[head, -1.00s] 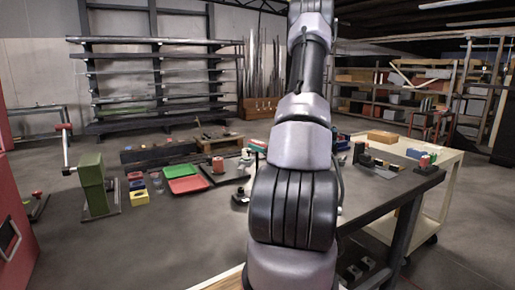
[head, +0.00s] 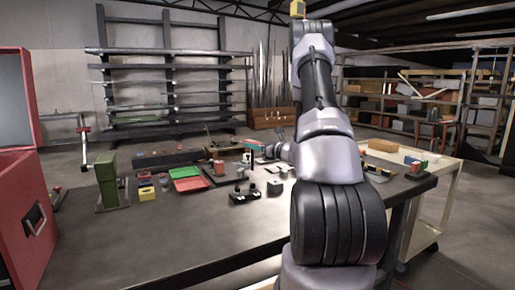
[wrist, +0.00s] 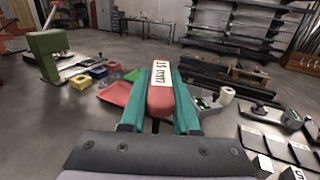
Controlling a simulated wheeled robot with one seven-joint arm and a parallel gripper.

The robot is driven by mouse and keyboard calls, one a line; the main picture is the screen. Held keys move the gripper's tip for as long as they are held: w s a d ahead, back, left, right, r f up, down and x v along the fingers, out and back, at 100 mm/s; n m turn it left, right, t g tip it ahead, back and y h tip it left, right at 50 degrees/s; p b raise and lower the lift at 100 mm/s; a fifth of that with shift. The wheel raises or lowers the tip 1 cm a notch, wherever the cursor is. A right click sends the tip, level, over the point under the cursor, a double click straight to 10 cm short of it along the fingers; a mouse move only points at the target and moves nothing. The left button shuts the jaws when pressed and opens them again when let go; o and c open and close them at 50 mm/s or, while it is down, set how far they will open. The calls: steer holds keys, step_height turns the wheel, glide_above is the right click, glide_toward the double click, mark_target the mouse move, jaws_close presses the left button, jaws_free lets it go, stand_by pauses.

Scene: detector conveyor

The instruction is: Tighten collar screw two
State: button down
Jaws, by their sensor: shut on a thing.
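In the wrist view my gripper (wrist: 162,76) has two teal fingers shut on a red block-like tool handle (wrist: 160,101). A white label with dark lettering lies along its top. The handle points away from the camera between the fingers, and its far end is hidden. A grey fixture with a white cylinder (wrist: 226,95) stands just right of the fingers. A dark clamp-like fixture with a black knob (wrist: 262,106) lies further right. I cannot tell which part is collar screw two.
Red tray (head: 190,184) and green tray (head: 184,172) lie on the dark workbench (head: 190,233). A green press (head: 107,182) stands at the left, with yellow and blue bins (head: 147,192) near it. The bench's near part is clear.

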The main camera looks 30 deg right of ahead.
mark_target(252, 162)
steer(key=shift+s, duration=0.1)
steer(key=shift+f, duration=2.3)
steer(key=shift+f, duration=1.3)
steer(key=c, duration=1.2)
jaws_free()
steer(key=shift+c, duration=0.2)
jaws_close()
steer(key=shift+a+m+t+h, duration=0.1)
steer(key=shift+m+t+h, duration=0.2)
steer(key=shift+m+h, duration=0.45)
steer(key=shift+h, duration=0.55)
